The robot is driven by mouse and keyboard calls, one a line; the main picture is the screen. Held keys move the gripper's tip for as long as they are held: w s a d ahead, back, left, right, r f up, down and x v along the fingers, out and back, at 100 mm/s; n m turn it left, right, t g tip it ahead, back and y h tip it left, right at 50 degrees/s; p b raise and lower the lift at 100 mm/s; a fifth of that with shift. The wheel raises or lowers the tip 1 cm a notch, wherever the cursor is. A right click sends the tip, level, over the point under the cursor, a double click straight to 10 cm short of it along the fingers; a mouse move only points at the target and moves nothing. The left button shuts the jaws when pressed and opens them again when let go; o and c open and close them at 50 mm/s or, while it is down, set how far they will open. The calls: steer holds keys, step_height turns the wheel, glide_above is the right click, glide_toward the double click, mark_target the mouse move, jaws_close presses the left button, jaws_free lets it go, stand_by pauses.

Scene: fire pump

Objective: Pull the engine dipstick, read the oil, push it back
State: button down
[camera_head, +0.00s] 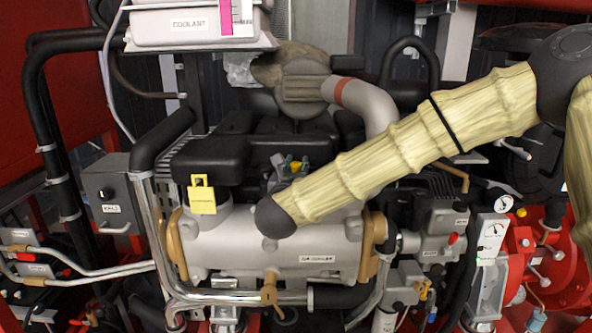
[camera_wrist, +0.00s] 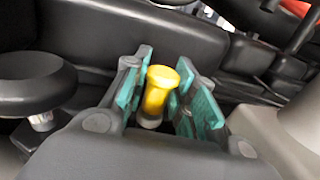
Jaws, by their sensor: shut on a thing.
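The yellow dipstick handle (camera_wrist: 158,90) stands between the teal pads of my gripper (camera_wrist: 165,100) in the wrist view. My gripper is shut on it. A dark collar shows just below the yellow part, and the rest of the stick is hidden. In the head view my gripper (camera_head: 291,168) is small and partly behind my arm, at the engine's black top cover, with a bit of the yellow handle (camera_head: 296,167) showing. I cannot tell how far the stick sits in its tube. No oil mark is visible.
The black engine cover (camera_head: 240,150) lies close around my gripper. A round black cap (camera_wrist: 38,82) stands to the left in the wrist view. A yellow tag (camera_head: 202,199) hangs left, above the silver oil cooler (camera_head: 320,258). A coolant tank (camera_head: 190,25) stands at the back left.

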steer(key=shift+f, duration=0.3)
steer(key=c, duration=1.3)
jaws_free()
steer(key=shift+r, duration=0.1)
steer(key=s, duration=1.2)
steer(key=shift+a, duration=0.4)
